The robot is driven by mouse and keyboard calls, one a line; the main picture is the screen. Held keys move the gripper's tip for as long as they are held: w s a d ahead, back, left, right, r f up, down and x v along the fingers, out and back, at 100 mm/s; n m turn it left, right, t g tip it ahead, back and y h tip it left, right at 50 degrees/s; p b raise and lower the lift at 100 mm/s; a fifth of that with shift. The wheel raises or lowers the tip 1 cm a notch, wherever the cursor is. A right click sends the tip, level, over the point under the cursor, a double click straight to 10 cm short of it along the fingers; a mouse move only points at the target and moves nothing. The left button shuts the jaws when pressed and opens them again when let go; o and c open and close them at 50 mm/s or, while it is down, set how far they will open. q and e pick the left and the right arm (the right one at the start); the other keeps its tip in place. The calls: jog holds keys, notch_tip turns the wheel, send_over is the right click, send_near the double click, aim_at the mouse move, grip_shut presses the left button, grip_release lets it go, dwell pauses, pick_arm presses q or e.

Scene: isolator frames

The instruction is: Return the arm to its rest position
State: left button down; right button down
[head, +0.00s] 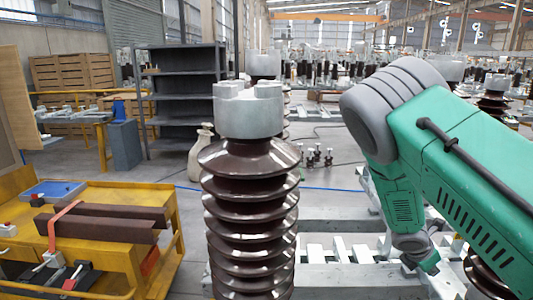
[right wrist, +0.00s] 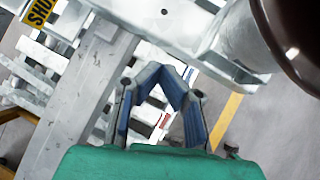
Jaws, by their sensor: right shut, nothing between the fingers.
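My right arm (head: 465,165), green with grey joints, comes in from the right in the head view. It bends down beside the tall brown ribbed insulator (head: 250,215) with a grey metal cap, apart from it. The far end of the arm hangs low over the pale metal frame, and its fingers can hardly be made out there. In the right wrist view my right gripper (right wrist: 162,74) has its blue-padded fingers brought together at the tips, with nothing held. A dark brown curved insulator edge (right wrist: 295,35) shows at the top right there. My left gripper is not in view.
A yellow cart (head: 120,250) with brown bars and a blue tray (head: 55,192) stands at the left. Grey shelves (head: 185,95) stand behind. Pale metal frame beams (right wrist: 85,100) lie close around my right gripper. Grey floor is clear between cart and insulator.

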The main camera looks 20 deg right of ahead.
jog(key=s+a+f+m+y+b, duration=0.1)
jog(key=s+a+f+m+y, duration=0.25)
jog(key=s+a+f, duration=0.4)
jog(key=s+a+f+m+y+b, duration=0.15)
jog(key=s+a+f+m, duration=0.3)
jog(key=a+f, duration=0.45)
jog(key=s+a+f+m+y+b, duration=0.1)
jog(key=s+a+m+y, duration=0.1)
jog(key=s+a+m, duration=0.6)
jog(key=s+a, duration=0.3)
jog(key=a, duration=0.1)
jog(key=shift+s+a+f+m+y, duration=0.15)
jog(key=shift+a+f+m+y, duration=0.15)
jog(key=shift+a+m, duration=0.1)
jog(key=shift+d, duration=0.1)
